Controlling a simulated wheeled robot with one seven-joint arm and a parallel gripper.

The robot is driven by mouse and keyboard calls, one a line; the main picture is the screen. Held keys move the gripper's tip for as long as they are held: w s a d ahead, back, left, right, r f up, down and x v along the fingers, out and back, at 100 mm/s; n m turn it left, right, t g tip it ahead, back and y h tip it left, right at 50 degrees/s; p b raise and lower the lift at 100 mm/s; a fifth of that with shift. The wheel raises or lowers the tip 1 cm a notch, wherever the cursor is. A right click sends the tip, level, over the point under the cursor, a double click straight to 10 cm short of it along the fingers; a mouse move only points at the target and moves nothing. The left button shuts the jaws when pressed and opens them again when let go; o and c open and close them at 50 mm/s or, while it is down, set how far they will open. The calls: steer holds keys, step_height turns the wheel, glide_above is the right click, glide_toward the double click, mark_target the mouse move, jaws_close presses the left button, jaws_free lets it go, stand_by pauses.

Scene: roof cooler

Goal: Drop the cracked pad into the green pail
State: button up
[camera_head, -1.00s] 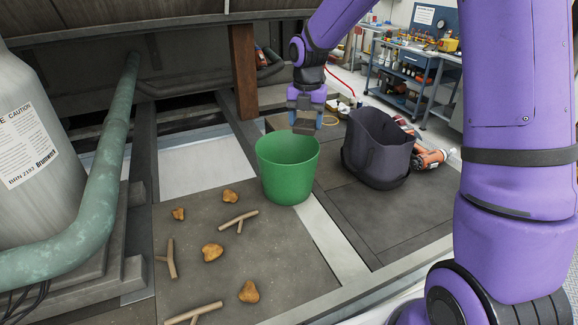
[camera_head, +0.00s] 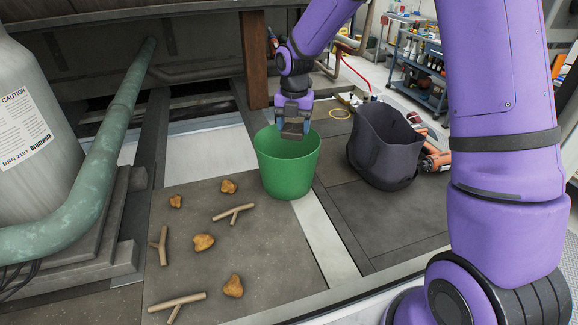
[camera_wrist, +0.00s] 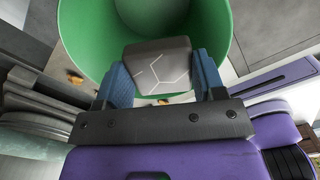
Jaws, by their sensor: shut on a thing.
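The green pail (camera_head: 288,170) stands upright on the grey floor slab in the middle of the head view, its mouth open. My gripper (camera_head: 293,128) is over the pail's mouth, pointing down. In the wrist view the blue fingers of my gripper (camera_wrist: 164,78) are shut on the cracked pad (camera_wrist: 160,66), a grey block with pale crack lines on its face. The pad shows against the inside of the green pail (camera_wrist: 88,30), above or within its mouth; the exact height is hard to tell. The pail's bottom is partly hidden by the pad.
A dark bucket-like bag (camera_head: 383,150) stands right of the pail, with orange tools (camera_head: 432,158) beyond it. Several brown lumps (camera_head: 204,242) and forked twigs (camera_head: 233,213) lie on the slab in front. A green pipe (camera_head: 110,150) and a grey tank (camera_head: 30,120) are at left.

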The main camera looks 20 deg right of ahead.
steer(key=shift+f, duration=0.9)
steer(key=o, duration=1)
steer(key=shift+r, duration=0.1)
step_height(320, 180, up, 10)
steer(key=shift+f, duration=0.1)
steer(key=shift+r, duration=0.4)
